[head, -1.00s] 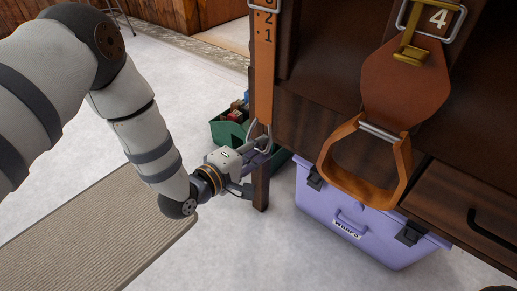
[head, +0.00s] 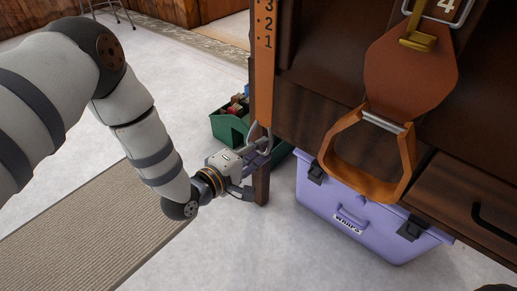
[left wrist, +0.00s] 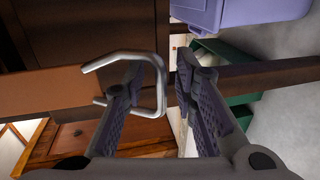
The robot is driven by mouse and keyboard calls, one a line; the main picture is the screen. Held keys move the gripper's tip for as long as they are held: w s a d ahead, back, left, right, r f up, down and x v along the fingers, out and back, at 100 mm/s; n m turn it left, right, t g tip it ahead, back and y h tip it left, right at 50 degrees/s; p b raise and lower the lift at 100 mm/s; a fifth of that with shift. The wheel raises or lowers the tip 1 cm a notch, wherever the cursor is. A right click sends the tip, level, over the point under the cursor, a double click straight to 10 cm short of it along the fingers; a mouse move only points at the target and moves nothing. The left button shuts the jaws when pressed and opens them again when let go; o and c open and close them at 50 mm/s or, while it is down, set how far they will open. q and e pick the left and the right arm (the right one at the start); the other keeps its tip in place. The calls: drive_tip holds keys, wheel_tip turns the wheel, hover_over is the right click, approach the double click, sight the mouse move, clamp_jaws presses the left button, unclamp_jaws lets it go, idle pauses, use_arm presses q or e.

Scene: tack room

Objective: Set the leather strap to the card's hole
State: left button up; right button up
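An orange-brown leather strap (head: 264,85) with the numbers 3, 2 and 1 hangs down the cabinet's left side, with a metal loop (head: 267,143) at its lower end. In the left wrist view the strap (left wrist: 45,92) comes in from the left. There the metal loop (left wrist: 160,88) reaches around one finger, its end bar between the fingers. My left gripper (head: 256,170) is at the loop; its fingers (left wrist: 170,85) stand apart. A white 4 (head: 447,5) shows at the top right, cut off by the edge; I cannot tell if it is the card. My right gripper is not in view.
A brown stirrup (head: 335,160) hangs from a broad leather flap (head: 410,75) at right. A lilac box (head: 375,232) stands under the dark cabinet (head: 310,112). A green crate (head: 232,128) is behind my gripper. A beige mat (head: 95,235) lies on the floor.

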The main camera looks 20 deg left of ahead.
use_arm(q)
drive_tip(key=v, duration=1.2)
